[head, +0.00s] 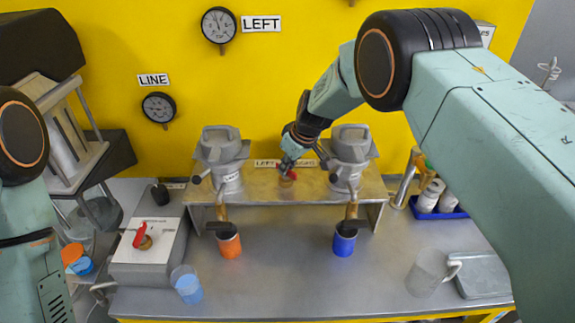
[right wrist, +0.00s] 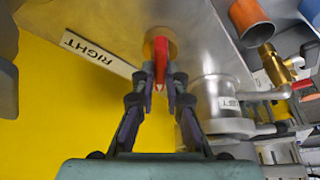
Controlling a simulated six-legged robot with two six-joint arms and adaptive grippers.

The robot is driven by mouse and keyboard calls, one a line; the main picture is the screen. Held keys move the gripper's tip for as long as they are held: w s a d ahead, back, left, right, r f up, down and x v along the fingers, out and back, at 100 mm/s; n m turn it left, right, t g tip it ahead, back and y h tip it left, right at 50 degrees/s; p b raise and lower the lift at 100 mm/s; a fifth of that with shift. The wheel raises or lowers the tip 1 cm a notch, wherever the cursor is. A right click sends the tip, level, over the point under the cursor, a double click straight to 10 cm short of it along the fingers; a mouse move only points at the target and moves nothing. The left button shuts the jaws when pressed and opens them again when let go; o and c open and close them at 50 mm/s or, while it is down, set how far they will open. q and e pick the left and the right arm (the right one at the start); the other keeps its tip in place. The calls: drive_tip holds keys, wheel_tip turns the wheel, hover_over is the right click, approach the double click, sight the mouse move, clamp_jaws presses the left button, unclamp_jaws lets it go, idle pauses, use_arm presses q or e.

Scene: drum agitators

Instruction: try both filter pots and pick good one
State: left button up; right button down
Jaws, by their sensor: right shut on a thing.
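Two grey filter pots stand on a metal shelf (head: 290,190), the left pot (head: 222,165) and the right pot (head: 349,160). Each has a brass outlet over a cup: an orange cup (head: 229,245) at left, a blue cup (head: 344,243) at right. My right gripper (head: 291,158) reaches between the pots and is shut on a small red handle (head: 287,170). In the right wrist view, the fingers (right wrist: 161,82) hold this red handle (right wrist: 160,58), set on a round brass base between labels. My left gripper is out of view.
A LEFT gauge (head: 219,25) and a LINE gauge (head: 158,108) hang on the yellow wall. A grey box with a red lever (head: 138,233), a glass of blue liquid (head: 187,284) and a clear jug (head: 428,273) stand on the bench. The front middle is clear.

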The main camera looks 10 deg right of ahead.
idle(0.4)
drive_tip(key=shift+m+t+h, duration=0.3)
drive_tip(key=shift+m+h, duration=0.2)
drive_tip(key=shift+m, duration=0.8)
drive_tip(key=shift+a+m+h+b, duration=0.1)
drive_tip(key=shift+m+h+b, duration=0.3)
drive_tip(key=shift+m+b, duration=0.5)
drive_tip(key=shift+f+m+h+b, duration=0.1)
drive_tip(key=shift+m+h+b, duration=0.3)
drive_tip(key=shift+m, duration=0.6)
drive_tip(key=m+h+b, duration=0.1)
drive_tip(key=m+b, duration=0.2)
drive_tip(key=m+h+b, duration=0.1)
drive_tip(key=m+b, duration=0.1)
drive_tip(key=b, duration=0.2)
drive_tip(key=shift+a+m, duration=0.2)
drive_tip(key=shift+m, duration=0.2)
drive_tip(key=m+b, duration=0.2)
drive_tip(key=shift+m+h, duration=0.3)
drive_tip(key=shift+h, duration=0.1)
drive_tip(key=shift+a+m+g+h+b, duration=0.1)
drive_tip(key=shift+m+g+h+b, duration=0.3)
drive_tip(key=shift+m+g, duration=0.75)
drive_tip(key=shift+m+t, duration=0.25)
drive_tip(key=shift+m, duration=0.3)
drive_tip(key=shift+r, duration=0.2)
